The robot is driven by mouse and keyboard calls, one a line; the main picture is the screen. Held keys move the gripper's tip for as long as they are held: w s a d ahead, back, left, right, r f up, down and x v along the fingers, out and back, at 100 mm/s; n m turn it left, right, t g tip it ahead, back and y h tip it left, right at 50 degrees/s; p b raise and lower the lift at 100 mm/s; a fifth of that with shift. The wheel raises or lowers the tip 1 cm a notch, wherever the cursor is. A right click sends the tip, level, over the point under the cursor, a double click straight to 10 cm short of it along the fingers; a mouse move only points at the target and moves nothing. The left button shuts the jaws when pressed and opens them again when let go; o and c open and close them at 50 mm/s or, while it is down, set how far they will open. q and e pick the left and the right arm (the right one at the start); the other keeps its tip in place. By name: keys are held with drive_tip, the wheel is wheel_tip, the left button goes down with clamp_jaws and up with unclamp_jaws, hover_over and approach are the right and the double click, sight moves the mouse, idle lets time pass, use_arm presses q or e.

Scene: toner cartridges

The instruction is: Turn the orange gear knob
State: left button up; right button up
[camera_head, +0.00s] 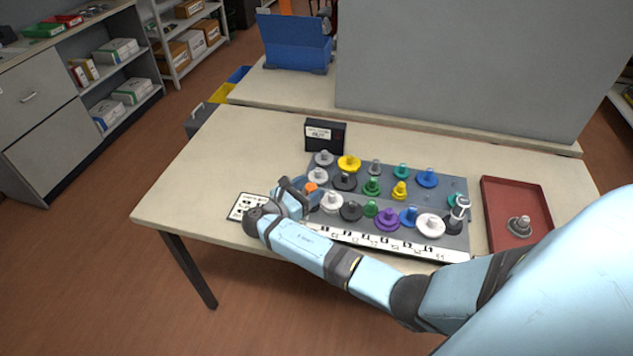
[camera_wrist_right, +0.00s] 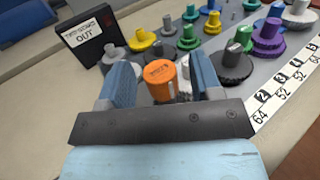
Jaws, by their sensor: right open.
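The orange gear knob (camera_head: 311,187) stands near the left end of the grey board (camera_head: 455,242). In the right wrist view the orange knob (camera_wrist_right: 160,76) shows its round top between my two blue finger pads. My right gripper (camera_head: 298,193) is open, with one finger on each side of the knob. Gaps show between the pads and the knob's cap, so it does not look gripped. The knob's lower part is partly hidden by the gripper. My left gripper is not seen.
Several gear knobs crowd the board, including a yellow one (camera_head: 349,163) and a purple one (camera_head: 387,219). A black "OUT" box (camera_head: 325,134) stands behind. A red tray (camera_head: 513,187) with a grey gear lies right. A numbered white strip (camera_head: 400,245) runs along the front.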

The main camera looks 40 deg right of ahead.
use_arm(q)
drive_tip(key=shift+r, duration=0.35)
use_arm(e)
drive_tip(key=shift+w+d, duration=0.15)
drive_tip(key=shift+d, duration=1.3)
drive_tip(key=shift+c, duration=0.4)
